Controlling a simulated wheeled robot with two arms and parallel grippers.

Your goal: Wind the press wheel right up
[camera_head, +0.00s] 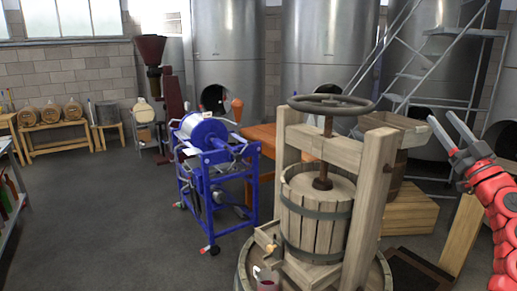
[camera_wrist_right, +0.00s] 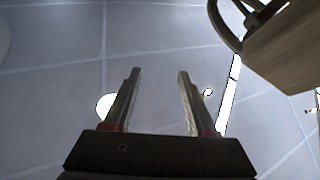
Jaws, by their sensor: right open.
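The press wheel (camera_head: 331,105) is a dark metal ring with spokes on top of the wooden press frame (camera_head: 366,200). Its screw runs down to the round wooden plate (camera_head: 318,188), which sits in the top of the slatted basket (camera_head: 314,222). My right gripper (camera_head: 445,130) is open and empty, to the right of the wheel and apart from it, on a red arm. In the right wrist view its two fingers (camera_wrist_right: 159,75) are spread with nothing between them. Part of the wheel (camera_wrist_right: 224,28) shows there at the upper right beside a wooden beam (camera_wrist_right: 285,50). My left gripper is out of view.
A blue machine (camera_head: 215,170) on a wheeled frame stands left of the press. Wooden boxes (camera_head: 412,213) stand behind it at the right. Steel tanks (camera_head: 235,60) and a metal stair (camera_head: 425,65) fill the back. The floor (camera_head: 110,220) at left is clear.

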